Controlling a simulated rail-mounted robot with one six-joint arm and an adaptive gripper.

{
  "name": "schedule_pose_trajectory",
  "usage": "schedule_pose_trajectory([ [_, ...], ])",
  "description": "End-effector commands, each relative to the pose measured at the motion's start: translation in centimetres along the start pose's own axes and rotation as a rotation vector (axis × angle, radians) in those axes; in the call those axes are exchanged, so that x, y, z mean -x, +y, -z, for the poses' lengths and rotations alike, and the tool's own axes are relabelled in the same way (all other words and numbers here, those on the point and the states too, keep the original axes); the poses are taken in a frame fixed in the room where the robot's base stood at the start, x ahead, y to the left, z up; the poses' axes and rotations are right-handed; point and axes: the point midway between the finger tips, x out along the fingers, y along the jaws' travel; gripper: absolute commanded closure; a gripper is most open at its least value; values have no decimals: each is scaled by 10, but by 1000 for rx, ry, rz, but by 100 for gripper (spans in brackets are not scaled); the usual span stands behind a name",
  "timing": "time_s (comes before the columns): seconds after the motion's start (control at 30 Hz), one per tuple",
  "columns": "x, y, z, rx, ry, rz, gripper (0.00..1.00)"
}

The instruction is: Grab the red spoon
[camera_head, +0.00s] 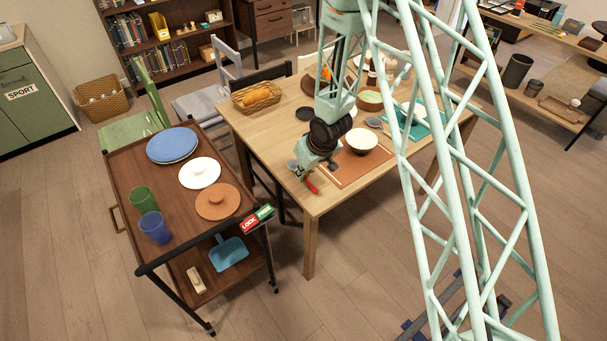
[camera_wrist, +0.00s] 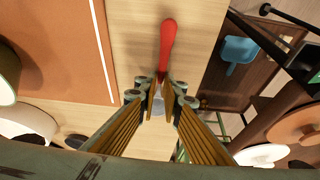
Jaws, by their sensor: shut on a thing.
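The red spoon (camera_head: 311,186) is at the near left edge of the wooden table, beside the orange-brown placemat (camera_head: 345,172). In the wrist view its red handle (camera_wrist: 168,45) points away from my gripper, and a grey part shows between the fingers. My gripper (camera_wrist: 160,84) is shut on the spoon near the lower end of the red handle. In the head view my gripper (camera_head: 304,172) is low over the table edge. I cannot tell whether the spoon touches the tabletop.
A white bowl (camera_head: 362,140) stands on the placemat. A wicker basket (camera_head: 256,97) is at the table's left. A brown trolley (camera_head: 133,203) with plates, cups and a brown lid (camera_head: 217,201) stands left of the table. A blue dustpan (camera_head: 228,254) lies on its lower shelf.

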Motion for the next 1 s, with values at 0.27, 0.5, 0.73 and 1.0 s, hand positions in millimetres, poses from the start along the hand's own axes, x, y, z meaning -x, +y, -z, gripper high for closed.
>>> schedule_pose_trajectory([
  [0.27, 17, 0, 7, 0, 1, 0, 100],
  [0.5, 32, 0, 12, 0, 0, 0, 100],
  [0.73, 37, -8, -5, 1, -1, 1, 100],
  [1.0, 55, -23, -38, 0, -2, 1, 100],
])
